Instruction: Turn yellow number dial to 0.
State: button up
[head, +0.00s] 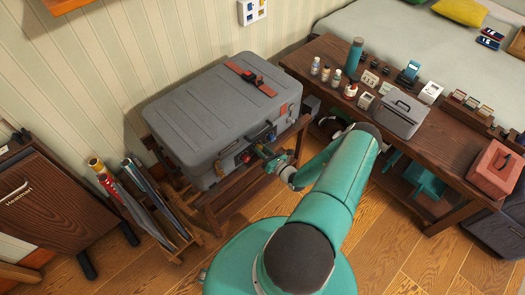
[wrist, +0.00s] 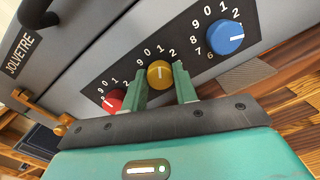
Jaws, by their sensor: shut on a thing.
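The yellow dial (wrist: 160,74) sits in the middle of a dark panel with three dials on the grey case (head: 205,105). Numbers 9, 0, 1 and 2 show around its upper side. Its pale mark appears to point up, near the 1. My gripper (wrist: 162,84) is shut on the yellow dial, one green finger on each side, hiding its lower part and lower numbers. In the head view my gripper (head: 268,155) is at the case's front side, and the yellow dial is too small to tell.
A red dial (wrist: 113,101) is close beside my left finger, and a blue dial (wrist: 225,37) is at the upper right. The case lies on a wooden rack. A dark wooden table (head: 455,140) with bottles and boxes stands to the right.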

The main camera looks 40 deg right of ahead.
jog(key=n, duration=0.5)
jog(key=shift+n, duration=0.4)
jog(key=shift+s, duration=0.1)
dwell(0.3)
jog(key=o, duration=1)
jog(key=shift+c, duration=0.2)
jog(key=s, duration=1.3)
jog(key=shift+s+f, duration=0.15)
jog(key=shift+s, duration=0.2)
